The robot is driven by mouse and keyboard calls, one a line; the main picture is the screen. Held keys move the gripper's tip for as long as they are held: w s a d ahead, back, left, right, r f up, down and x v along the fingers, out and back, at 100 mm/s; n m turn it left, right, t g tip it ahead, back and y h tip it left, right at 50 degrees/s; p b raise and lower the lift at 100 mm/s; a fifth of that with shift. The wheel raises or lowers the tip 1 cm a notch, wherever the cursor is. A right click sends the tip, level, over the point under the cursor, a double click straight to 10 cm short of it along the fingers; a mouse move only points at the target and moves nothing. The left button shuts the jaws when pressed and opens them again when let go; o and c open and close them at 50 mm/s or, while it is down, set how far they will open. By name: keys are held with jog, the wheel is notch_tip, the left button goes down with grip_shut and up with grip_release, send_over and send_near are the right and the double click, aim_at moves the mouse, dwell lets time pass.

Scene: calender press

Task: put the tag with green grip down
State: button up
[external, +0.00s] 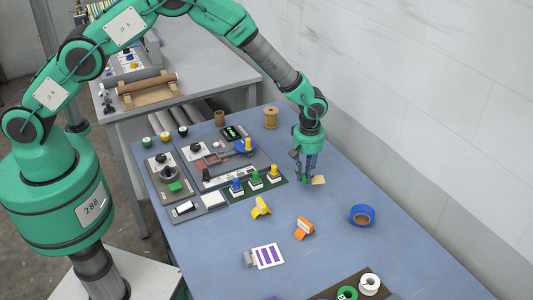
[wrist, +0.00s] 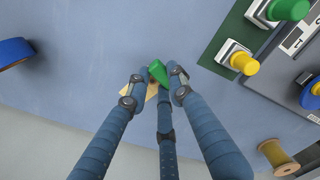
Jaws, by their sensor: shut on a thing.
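The tag with the green grip is at my gripper (external: 308,176), low over the blue table (external: 215,255) near its right edge. Its tan plate (external: 319,180) sticks out to the right of the fingers in the external view. In the wrist view, its green grip (wrist: 157,71) sits between the fingertips of my gripper (wrist: 158,80), which are shut on it. Part of the tan plate (wrist: 152,91) shows behind the fingers. I cannot tell whether the tag touches the table.
A yellow tag (external: 261,208), an orange tag (external: 304,228) and a blue tape roll (external: 362,215) lie nearer the front. A panel with coloured buttons (external: 256,181) is left of my gripper. A thread spool (external: 271,118) stands behind. The wall (external: 430,130) is to the right.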

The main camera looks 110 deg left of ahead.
aim_at(319, 179)
jog(key=shift+w+a+f, duration=0.1)
jog(key=shift+w+a, duration=0.25)
jog(key=shift+w, duration=0.45)
jog(key=shift+w+a+f, duration=0.1)
jog(key=shift+w+a, duration=0.3)
jog(key=shift+w, duration=0.35)
jog(key=shift+w+a, duration=0.35)
jog(key=shift+w, duration=0.45)
jog(key=shift+f, duration=0.1)
jog(key=shift+f, duration=1.7)
jog(key=shift+f, duration=0.1)
jog(key=o, duration=0.9)
notch_tip(319, 179, up, 12)
